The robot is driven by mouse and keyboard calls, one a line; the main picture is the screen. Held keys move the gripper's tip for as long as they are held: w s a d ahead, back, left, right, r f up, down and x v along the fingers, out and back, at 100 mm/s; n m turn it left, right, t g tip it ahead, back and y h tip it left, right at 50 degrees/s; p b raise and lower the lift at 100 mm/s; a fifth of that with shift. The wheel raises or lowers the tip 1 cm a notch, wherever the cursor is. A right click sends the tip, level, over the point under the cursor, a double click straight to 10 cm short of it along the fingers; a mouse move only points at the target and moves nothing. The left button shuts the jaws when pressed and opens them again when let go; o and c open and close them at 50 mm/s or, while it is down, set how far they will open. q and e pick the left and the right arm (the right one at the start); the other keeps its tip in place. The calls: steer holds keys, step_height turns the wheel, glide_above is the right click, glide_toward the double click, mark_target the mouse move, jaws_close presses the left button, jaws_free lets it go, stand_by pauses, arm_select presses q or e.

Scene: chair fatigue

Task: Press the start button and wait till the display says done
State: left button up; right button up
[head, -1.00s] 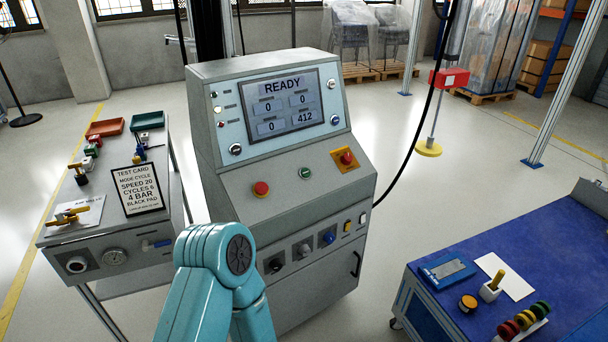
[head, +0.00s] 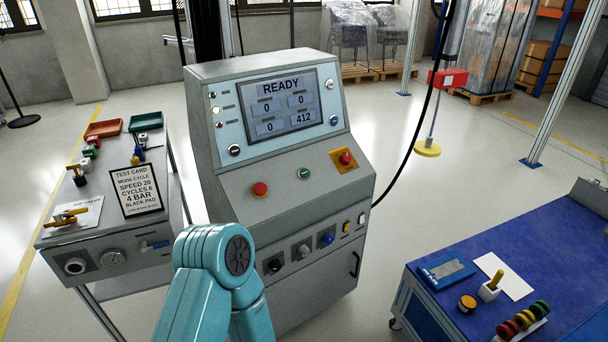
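The grey control console (head: 230,180) stands in the middle of the head view. Its display (head: 282,107) reads READY, with 0, 0, 0 and 412 in the boxes below. A small green button (head: 304,173), likely the start button, sits on the sloped panel. A red button (head: 260,189) is to its left, and a red knob on a yellow plate (head: 345,159) is to its right. A teal arm link of mine rises at the bottom, in front of the console's lower front. Neither gripper shows.
A grey cart (head: 120,240) on the left carries a test card (head: 137,189), trays and a yellow valve. A blue-topped bench (head: 530,250) on the right holds a blue tablet-like item (head: 446,270) and coloured discs. A black cable hangs right of the console. Floor between console and bench is clear.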

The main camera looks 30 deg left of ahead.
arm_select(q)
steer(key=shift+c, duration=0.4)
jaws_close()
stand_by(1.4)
